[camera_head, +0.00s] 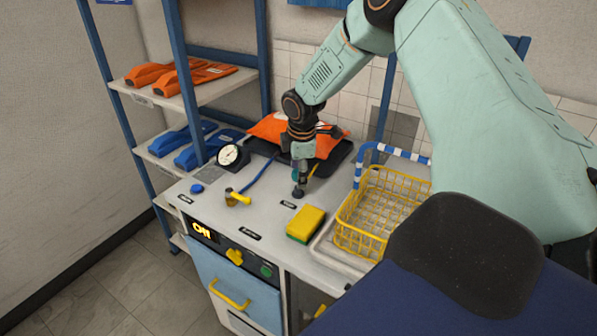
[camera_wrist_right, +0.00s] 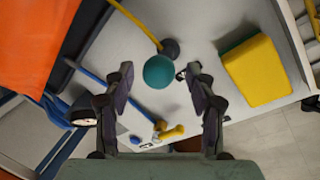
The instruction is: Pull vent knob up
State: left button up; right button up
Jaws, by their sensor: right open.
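A round teal knob (camera_wrist_right: 159,71), which I take to be the vent knob, shows in the right wrist view, with a small dark round base (camera_wrist_right: 171,48) beside it. My right gripper (camera_wrist_right: 160,80) is open, with one finger on each side of the knob; I cannot tell whether either finger touches it. In the head view the right gripper (camera_head: 299,176) points down at the bench top, just above the dark base (camera_head: 298,192). The knob is mostly hidden there by the gripper. My left gripper is not in view.
A yellow and green sponge (camera_head: 306,224) and a yellow wire basket (camera_head: 372,215) stand to the right. A yellow-handled valve (camera_head: 237,198), a blue knob (camera_head: 197,188) and a pressure gauge (camera_head: 231,156) are to the left. An orange bag (camera_head: 268,128) lies behind.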

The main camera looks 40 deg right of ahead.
jog(key=shift+f, duration=0.1)
grip_shut()
dwell(0.7)
